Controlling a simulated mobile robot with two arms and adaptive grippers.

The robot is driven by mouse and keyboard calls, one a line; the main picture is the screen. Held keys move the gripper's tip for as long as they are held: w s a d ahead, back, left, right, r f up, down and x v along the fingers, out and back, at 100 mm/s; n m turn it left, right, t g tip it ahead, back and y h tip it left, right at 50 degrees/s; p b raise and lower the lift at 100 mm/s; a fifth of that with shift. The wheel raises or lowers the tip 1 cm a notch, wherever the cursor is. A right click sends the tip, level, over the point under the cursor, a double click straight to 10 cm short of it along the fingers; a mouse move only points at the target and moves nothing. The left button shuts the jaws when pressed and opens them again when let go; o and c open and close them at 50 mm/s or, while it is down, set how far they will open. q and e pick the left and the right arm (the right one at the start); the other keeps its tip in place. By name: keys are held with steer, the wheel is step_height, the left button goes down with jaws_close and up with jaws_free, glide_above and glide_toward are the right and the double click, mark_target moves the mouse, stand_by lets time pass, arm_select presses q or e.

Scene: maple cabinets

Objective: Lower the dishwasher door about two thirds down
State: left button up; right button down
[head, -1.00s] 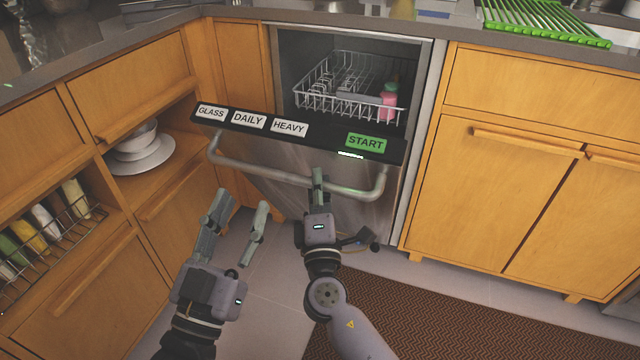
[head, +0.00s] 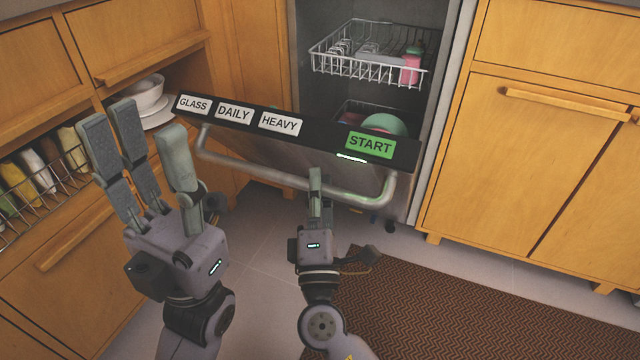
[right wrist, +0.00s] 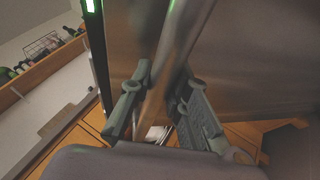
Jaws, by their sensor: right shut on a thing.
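The dishwasher door is tilted partway open, its black control strip (head: 320,138) facing up with GLASS, DAILY, HEAVY and START labels. The bar handle (head: 262,172) runs along the door's front below the strip. My right gripper (head: 315,180) is shut on the handle near its middle. In the right wrist view the handle (right wrist: 172,60) passes between the fingers of the right gripper (right wrist: 165,95). My left gripper (head: 150,150) is open and empty, raised to the left of the handle, apart from the door.
Inside the dishwasher an upper rack (head: 370,75) holds a pink item, and a lower rack with a green dish (head: 385,124) shows behind the door. An open shelf with bowls (head: 146,98) is at left. A brown rug (head: 450,300) lies on the floor at right.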

steer(key=shift+a+f, duration=0.1)
steer(key=c, duration=1.5)
jaws_free()
steer(key=v, duration=1.2)
